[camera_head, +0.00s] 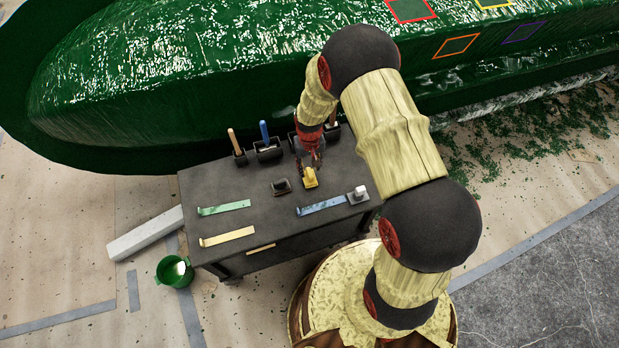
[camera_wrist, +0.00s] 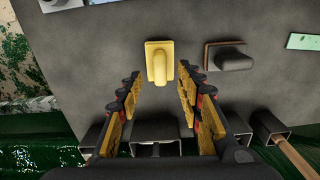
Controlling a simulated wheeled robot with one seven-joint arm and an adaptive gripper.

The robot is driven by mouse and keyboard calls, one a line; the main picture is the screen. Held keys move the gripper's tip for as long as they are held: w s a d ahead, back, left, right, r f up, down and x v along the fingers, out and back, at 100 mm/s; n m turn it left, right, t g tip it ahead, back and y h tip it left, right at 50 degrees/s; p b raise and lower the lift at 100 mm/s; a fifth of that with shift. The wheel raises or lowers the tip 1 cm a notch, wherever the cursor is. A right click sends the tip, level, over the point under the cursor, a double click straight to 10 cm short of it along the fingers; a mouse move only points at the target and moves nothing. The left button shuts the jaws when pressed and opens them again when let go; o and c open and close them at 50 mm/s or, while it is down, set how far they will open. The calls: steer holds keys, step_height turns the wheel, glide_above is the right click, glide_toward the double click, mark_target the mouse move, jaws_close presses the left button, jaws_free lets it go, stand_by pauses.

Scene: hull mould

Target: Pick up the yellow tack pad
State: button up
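The yellow tack pad (camera_head: 310,177) is a small block with a raised grip. It lies on the dark grey cart top, right of its middle, in the head view. In the wrist view the yellow tack pad (camera_wrist: 159,61) sits beyond the fingertips, centred between their lines. My gripper (camera_head: 312,162) is above the cart by the pad. In the wrist view my gripper (camera_wrist: 159,82) is open, with its two yellow-padded fingers apart and nothing between them. No contact with the pad shows.
Green (camera_head: 224,208), yellow (camera_head: 227,237) and blue (camera_head: 321,206) strips lie on the cart (camera_head: 262,208). Holders with handled tools (camera_head: 268,150) line its back edge, before the green hull (camera_head: 190,60).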

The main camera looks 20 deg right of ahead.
mark_target(309, 172)
step_height(309, 172, down, 5)
steer(key=shift+r+b, duration=0.1)
steer(key=shift+b, duration=0.95)
steer(key=shift+c, duration=0.4)
steer(key=c, duration=0.7)
jaws_close()
